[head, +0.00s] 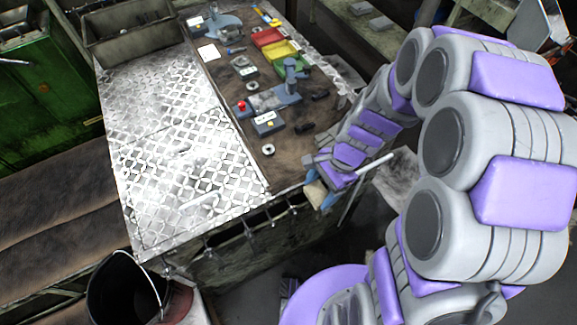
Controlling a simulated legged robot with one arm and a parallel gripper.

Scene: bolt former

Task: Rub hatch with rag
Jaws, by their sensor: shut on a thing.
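My gripper (318,192) is at the near right corner of the workbench, at the end of my grey and purple arm. Its blue fingers are shut on a small tan piece, which looks like the rag (314,194). Most of the rag is hidden or too small to make out. The diamond-plate metal panel (165,125) on the left of the bench top looks like the hatch. It lies flat, with bright worn patches and a seam across it. My gripper is to the right of the panel and apart from it.
The brown bench top (290,135) holds a red bin (266,37), a yellow bin (279,53), a blue-grey vise (290,80) and small parts. A metal tray (130,30) stands at the back left. A dark bucket (125,290) stands at the front left. The panel surface is clear.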

